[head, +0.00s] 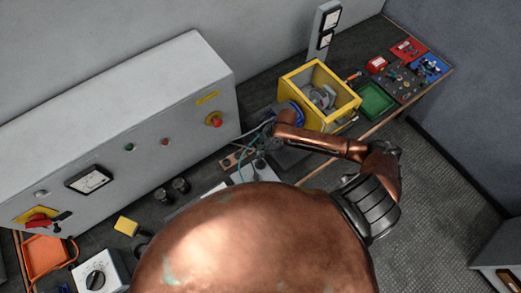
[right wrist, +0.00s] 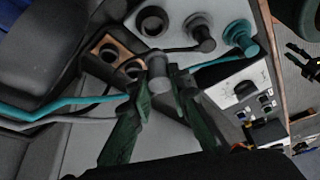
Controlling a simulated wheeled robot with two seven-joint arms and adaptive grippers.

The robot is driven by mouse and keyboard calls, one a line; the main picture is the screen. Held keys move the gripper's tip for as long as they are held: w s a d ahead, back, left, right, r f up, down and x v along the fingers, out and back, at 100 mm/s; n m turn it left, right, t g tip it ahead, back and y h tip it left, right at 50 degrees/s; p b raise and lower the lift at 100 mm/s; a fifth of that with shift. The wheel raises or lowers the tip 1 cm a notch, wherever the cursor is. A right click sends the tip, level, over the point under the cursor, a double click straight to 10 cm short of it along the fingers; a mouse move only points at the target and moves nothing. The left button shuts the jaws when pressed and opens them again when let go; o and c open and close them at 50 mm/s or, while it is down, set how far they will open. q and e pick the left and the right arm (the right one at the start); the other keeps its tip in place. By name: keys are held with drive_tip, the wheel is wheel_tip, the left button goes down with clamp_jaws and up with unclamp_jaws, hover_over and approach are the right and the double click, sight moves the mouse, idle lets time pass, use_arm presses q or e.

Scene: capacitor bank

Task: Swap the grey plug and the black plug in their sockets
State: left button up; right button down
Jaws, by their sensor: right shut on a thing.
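My right gripper (right wrist: 160,90) has green fingers in the right wrist view. It is shut on the grey plug (right wrist: 157,67), which is above the panel, beside the wooden block. In the head view my right gripper (head: 264,146) hangs over the same spot. An empty round socket (right wrist: 152,20) shows in the panel. The black plug (right wrist: 201,28) sits in the panel between that socket and a teal plug (right wrist: 240,36). A dark gripper, apparently my left (right wrist: 302,62), shows small at the right edge with fingers apart; it is not seen in the head view.
A wooden block (right wrist: 108,46) with two dark round openings lies next to the held plug. Teal and grey cables run left past my fingers. A yellow open box (head: 345,100) and a green tray (head: 376,101) stand to the right. A grey cabinet (head: 120,120) backs the bench.

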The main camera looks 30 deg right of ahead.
drive_tip(key=shift+s+f, duration=0.15)
drive_tip(key=shift+f, duration=0.25)
wheel_tip(320, 180, down, 5)
drive_tip(key=b, duration=0.5)
drive_tip(key=shift+d+r, duration=0.1)
drive_tip(key=shift+r, duration=0.1)
drive_tip(key=shift+f+b, duration=0.45)
drive_tip(key=shift+f, duration=0.9)
idle(0.5)
drive_tip(key=c, duration=1.7)
unclamp_jaws()
drive_tip(key=shift+c, duration=0.2)
drive_tip(key=shift+r, duration=0.1)
